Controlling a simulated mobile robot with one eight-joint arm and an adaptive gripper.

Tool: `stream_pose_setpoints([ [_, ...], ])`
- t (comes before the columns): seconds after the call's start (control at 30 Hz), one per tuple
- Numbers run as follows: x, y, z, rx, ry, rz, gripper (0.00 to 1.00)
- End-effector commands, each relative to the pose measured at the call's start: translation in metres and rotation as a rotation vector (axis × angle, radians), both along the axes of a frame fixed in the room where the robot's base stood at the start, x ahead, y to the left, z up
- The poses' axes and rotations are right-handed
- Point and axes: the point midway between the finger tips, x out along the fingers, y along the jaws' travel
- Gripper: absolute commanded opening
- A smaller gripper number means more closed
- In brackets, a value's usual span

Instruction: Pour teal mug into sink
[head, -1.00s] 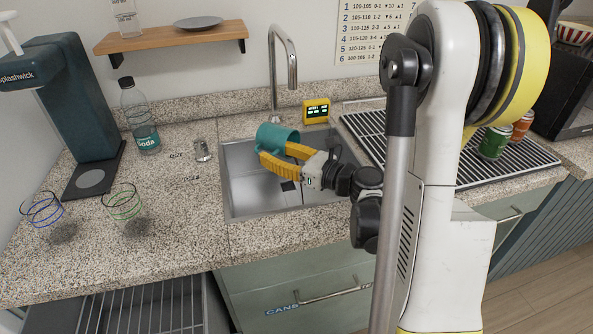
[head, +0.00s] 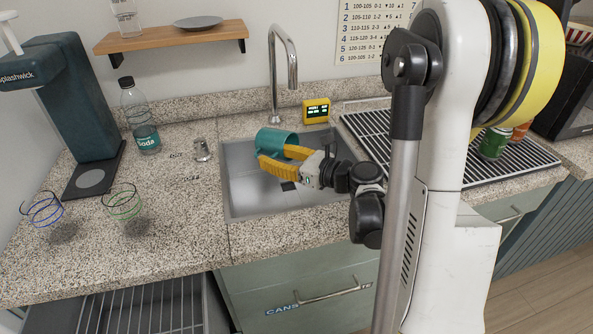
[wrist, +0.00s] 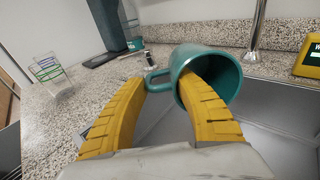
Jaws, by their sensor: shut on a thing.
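The teal mug (head: 274,140) is held tipped on its side above the sink (head: 243,192), at the sink's back left. My gripper (head: 273,158) has yellow fingers and is shut on the mug. In the wrist view the mug (wrist: 207,68) lies with its open mouth facing toward me and down to the right. One finger reaches into the mouth, and the other is by the handle (wrist: 157,80) on the left. No liquid shows, and the mug's inside is mostly hidden.
The faucet (head: 291,70) rises behind the mug, with a yellow timer (head: 315,111) right of it. A soda bottle (head: 141,118) and two glasses (head: 123,205) stand left. A drying rack (head: 400,150) with cans (head: 493,143) is right.

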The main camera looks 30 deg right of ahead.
Motion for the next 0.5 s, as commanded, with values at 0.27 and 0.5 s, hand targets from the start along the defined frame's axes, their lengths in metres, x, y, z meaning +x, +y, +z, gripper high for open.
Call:
stream_pose_setpoints([
  [0.27,0.005,0.004,-0.005,-0.034,0.068,0.003,0.00],
  [0.5,0.018,0.009,-0.003,-0.111,0.219,0.004,0.00],
])
